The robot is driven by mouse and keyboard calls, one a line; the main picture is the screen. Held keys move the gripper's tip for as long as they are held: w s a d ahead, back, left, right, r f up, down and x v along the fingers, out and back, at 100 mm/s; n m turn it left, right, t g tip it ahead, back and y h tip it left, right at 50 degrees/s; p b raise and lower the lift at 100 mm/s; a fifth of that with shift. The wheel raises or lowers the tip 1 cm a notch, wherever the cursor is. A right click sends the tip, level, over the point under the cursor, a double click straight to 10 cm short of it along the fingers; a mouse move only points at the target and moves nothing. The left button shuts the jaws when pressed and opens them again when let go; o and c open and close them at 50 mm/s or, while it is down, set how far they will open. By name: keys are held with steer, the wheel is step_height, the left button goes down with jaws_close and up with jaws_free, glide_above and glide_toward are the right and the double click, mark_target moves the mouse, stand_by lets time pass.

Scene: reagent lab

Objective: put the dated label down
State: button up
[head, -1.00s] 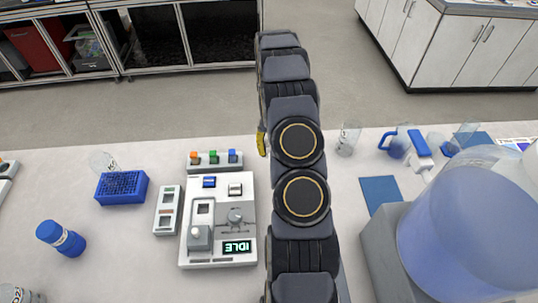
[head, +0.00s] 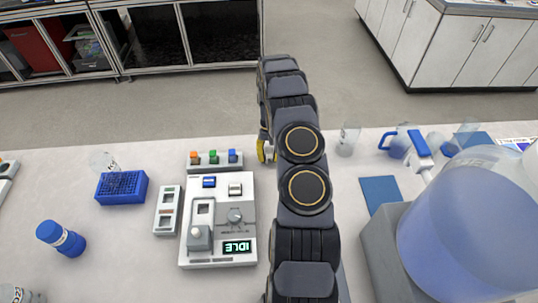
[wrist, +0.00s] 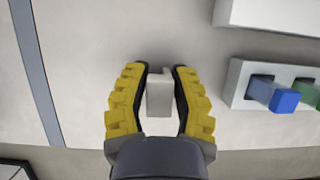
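A small plain pale block (wrist: 159,95), which I take to be the dated label, sits between the yellow fingers of my gripper (wrist: 160,88) in the wrist view. The fingers are closed in on both its sides; no date can be read on it. In the head view my gripper (head: 264,150) shows only as a bit of yellow beside my arm, above the bench near its far edge, right of the coloured-block rack. My arm hides the held block there.
The rack (head: 207,168) holds orange, green and blue blocks. A white instrument (head: 219,259) reading IDLE stands nearer. A blue tube rack (head: 122,188) and blue-capped bottle (head: 62,239) are left. A beaker (head: 348,138) and flat blue mat (head: 380,193) are right.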

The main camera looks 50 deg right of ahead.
steer(key=shift+o, duration=1)
steer(key=shift+r, duration=0.2)
steer(key=v, duration=1.2)
steer(key=w+a+r+n+h, duration=0.1)
steer(key=a+r+n, duration=0.1)
steer(key=a+r, duration=0.9)
steer(key=s+a+r+n+h, duration=0.1)
steer(key=s+a+r+n, duration=0.1)
steer(key=s+a+r, duration=0.3)
steer(key=s+a+r+n, duration=0.1)
steer(key=s+a, duration=0.3)
steer(key=a, duration=0.4)
steer(key=s+a+r+n+h, duration=0.1)
steer(key=s+a+r+n, duration=0.1)
steer(key=s+a+r, duration=0.3)
steer(key=s+a+f+n+t, duration=0.1)
steer(key=s+a+f+n, duration=0.1)
steer(key=s+a, duration=0.3)
steer(key=s+f, duration=0.1)
steer(key=s, duration=0.3)
steer(key=shift+s+a+f+t+h, duration=0.25)
steer(key=shift+s+f+t+h, duration=0.05)
steer(key=shift+s, duration=0.1)
